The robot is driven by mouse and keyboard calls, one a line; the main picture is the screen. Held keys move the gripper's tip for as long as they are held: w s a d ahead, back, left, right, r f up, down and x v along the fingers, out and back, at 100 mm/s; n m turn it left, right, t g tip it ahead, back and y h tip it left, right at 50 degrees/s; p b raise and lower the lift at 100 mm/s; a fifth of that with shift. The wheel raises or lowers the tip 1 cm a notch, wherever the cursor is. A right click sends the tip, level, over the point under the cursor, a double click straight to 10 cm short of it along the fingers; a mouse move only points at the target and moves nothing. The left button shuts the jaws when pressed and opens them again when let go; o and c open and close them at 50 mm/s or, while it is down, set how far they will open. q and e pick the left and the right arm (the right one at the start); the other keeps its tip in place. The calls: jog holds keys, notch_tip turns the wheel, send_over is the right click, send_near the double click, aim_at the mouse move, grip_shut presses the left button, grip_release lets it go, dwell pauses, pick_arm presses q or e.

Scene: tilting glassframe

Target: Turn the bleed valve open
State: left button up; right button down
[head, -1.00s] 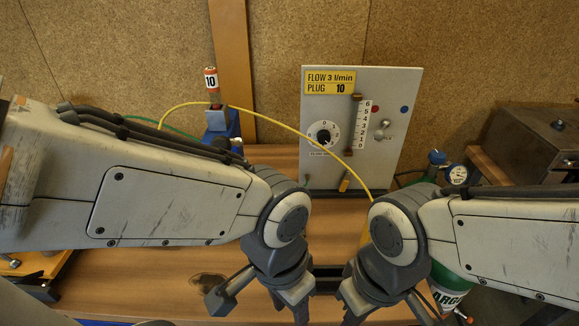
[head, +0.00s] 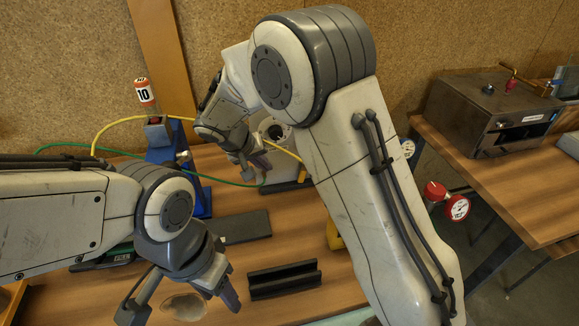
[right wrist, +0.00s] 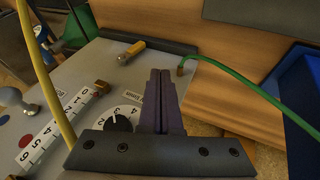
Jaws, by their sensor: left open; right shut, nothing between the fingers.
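The grey panel (head: 284,166) is mostly hidden behind my right arm in the head view. In the right wrist view the panel (right wrist: 75,78) fills the left, with a black knob on a white numbered dial (right wrist: 118,121). Small lettering beside the dial is too blurred to read, so I cannot tell for sure which fitting is the bleed valve. A short yellow-handled fitting (right wrist: 131,52) sits near the panel's edge. My right gripper (head: 258,166) is shut and empty in front of the panel, its fingers (right wrist: 161,74) beside the dial. My left gripper (head: 183,303) is open and empty above the table.
A yellow hose (right wrist: 45,90) and a green hose (right wrist: 245,87) run close to my right gripper. A blue stand (head: 160,150) carries a tube marked 10 (head: 144,94). A black slotted block (head: 284,279) lies in front. A dark metal box (head: 490,108) stands right.

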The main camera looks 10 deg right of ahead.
aim_at(303, 172)
jog(key=shift+m, duration=0.3)
jog(key=p+x, duration=0.1)
jog(key=x, duration=0.2)
jog(key=w+x, duration=0.1)
jog(key=x, duration=0.3)
jog(key=p+x, duration=0.1)
jog(key=x, duration=0.3)
jog(key=shift+w+d+r+p, duration=0.1)
jog(key=shift+w+r+p, duration=0.15)
jog(key=shift+r+p, duration=0.1)
jog(key=shift+d+f+p, duration=0.15)
jog(key=shift+d+p, duration=0.15)
jog(key=shift+d, duration=0.3)
jog(key=shift+d+f+p, duration=0.15)
jog(key=shift+d+p, duration=0.15)
jog(key=shift+d, duration=0.3)
jog(key=shift+d+f, duration=0.25)
jog(key=shift+d, duration=0.5)
